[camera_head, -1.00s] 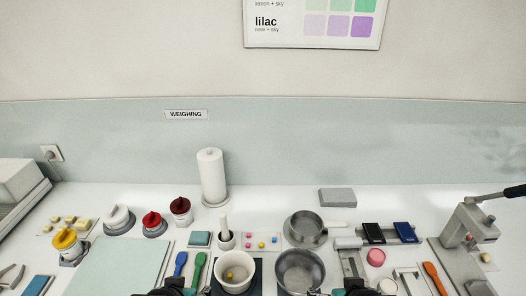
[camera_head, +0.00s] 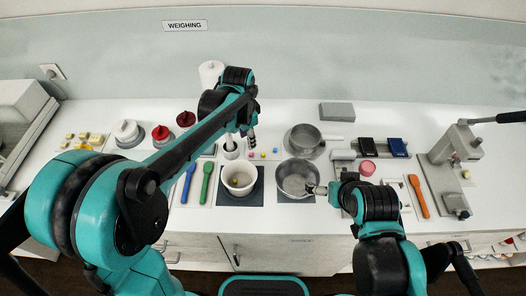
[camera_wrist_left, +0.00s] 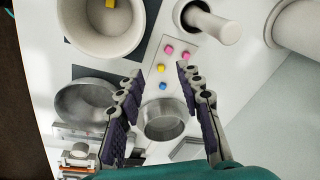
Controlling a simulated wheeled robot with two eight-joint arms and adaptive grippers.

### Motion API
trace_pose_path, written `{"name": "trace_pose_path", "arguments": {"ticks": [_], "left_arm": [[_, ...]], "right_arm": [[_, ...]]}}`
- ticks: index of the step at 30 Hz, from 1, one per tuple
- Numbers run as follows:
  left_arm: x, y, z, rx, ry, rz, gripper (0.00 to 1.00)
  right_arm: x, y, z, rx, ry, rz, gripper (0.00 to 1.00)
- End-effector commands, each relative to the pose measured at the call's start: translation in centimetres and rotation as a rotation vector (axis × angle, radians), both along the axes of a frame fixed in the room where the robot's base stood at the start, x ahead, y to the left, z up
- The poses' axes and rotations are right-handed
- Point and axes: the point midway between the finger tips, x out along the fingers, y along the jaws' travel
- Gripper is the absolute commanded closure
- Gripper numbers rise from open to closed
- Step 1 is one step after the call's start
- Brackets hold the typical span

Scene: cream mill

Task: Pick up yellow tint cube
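The yellow tint cube (camera_wrist_left: 161,68) sits on a small pale tray (camera_wrist_left: 178,80), with two pink cubes (camera_wrist_left: 186,55) above it and a blue cube (camera_wrist_left: 163,86) below it in the left wrist view. In the head view the yellow cube (camera_head: 263,155) is tiny, right of my left gripper (camera_head: 252,143). In the left wrist view my left gripper (camera_wrist_left: 157,76) is open and empty, its fingers on either side of the cubes' place in the picture. Another yellow piece (camera_wrist_left: 109,3) lies in the white bowl. My right gripper (camera_head: 317,189) is by the lower pan; its opening is unclear.
The mortar with pestle (camera_wrist_left: 208,24) stands close to the cubes. The white bowl (camera_head: 239,178) and the lower metal pan (camera_head: 295,178) are nearer the front edge. Another pan (camera_head: 302,139) stands right of the cubes. A paper roll (camera_head: 210,73) is behind.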

Motion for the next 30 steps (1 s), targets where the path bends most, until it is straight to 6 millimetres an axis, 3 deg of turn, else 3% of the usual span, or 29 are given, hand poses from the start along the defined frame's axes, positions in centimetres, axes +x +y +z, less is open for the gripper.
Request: {"name": "trace_pose_path", "arguments": {"ticks": [3, 10, 23, 30], "left_arm": [[2.2, -2.3, -1.8, 0.025, 0.058, -0.13, 0.64], [3.8, -4.6, -4.6, 0.049, 0.123, -0.276, 0.64], [3.9, -4.7, -8.8, 0.051, 0.131, -0.292, 0.64], [3.9, -4.6, -12.4, 0.051, 0.131, -0.292, 0.64]], "right_arm": [[0.0, 0.0, 1.0, 0.0, 0.0, 0.0, 0.0], [0.0, 0.0, 1.6, 0.0, 0.0, 0.0, 0.0], [0.0, 0.0, 0.6, 0.0, 0.0, 0.0, 0.0], [0.0, 0.0, -0.5, 0.0, 0.0, 0.0, 0.0]]}}
